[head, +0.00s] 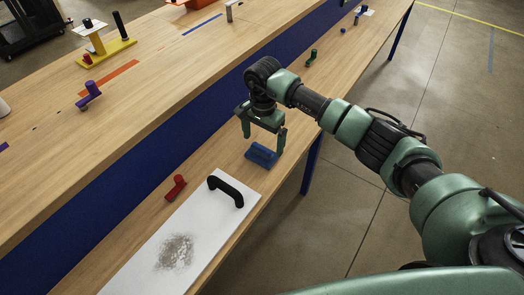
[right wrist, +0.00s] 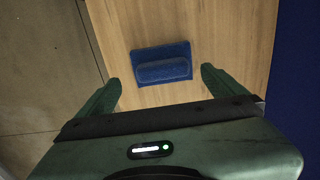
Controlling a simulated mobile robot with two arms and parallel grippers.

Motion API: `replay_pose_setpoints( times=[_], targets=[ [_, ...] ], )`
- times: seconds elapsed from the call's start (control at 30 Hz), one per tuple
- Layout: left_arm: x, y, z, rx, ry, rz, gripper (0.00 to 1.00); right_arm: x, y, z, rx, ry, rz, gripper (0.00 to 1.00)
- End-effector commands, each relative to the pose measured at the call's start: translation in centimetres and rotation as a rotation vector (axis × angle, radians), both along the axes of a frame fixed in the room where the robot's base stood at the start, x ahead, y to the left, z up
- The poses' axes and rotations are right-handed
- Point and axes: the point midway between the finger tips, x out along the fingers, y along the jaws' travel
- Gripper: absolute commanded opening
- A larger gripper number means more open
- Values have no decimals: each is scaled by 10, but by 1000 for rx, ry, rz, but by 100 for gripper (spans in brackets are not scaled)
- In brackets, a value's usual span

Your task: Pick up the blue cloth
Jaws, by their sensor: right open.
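The blue cloth (head: 262,155) lies on the lower wooden shelf in the head view, just beyond the white board. It looks like a flat blue pad with a raised rounded strip. My right gripper (head: 262,130) is above it, pointing down, with its fingers apart and nothing between them. In the right wrist view the blue cloth (right wrist: 162,63) lies on the wood, ahead of and between the open fingertips of my right gripper (right wrist: 160,84). The gripper appears apart from the cloth. My left gripper is not in view.
A white board (head: 205,228) with a black handle (head: 227,188) and a grey speckled patch (head: 175,252) lies nearer on the shelf. A red peg-like part (head: 175,187) is beside it. A green part (head: 311,58) stands farther along. The upper wooden table (head: 130,130) borders the left.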

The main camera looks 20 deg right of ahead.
Motion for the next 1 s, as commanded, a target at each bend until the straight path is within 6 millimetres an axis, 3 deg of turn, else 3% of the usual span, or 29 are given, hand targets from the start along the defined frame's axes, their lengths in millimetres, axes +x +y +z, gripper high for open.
replay_pose_setpoints(
  times=[0.07,0.13,0.4,0.53,0.7,1.0],
  targets=[
    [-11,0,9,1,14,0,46,-3,2,-11,2,5,0,98],
    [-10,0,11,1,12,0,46,-3,3,-23,3,5,-1,98],
    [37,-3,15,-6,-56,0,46,-2,2,-40,2,-1,0,98],
    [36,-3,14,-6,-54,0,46,-2,2,-40,3,0,0,98],
    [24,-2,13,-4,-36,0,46,-2,2,-40,3,0,0,51],
    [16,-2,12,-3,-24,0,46,-1,2,-38,2,-1,0,50]
  ],
)
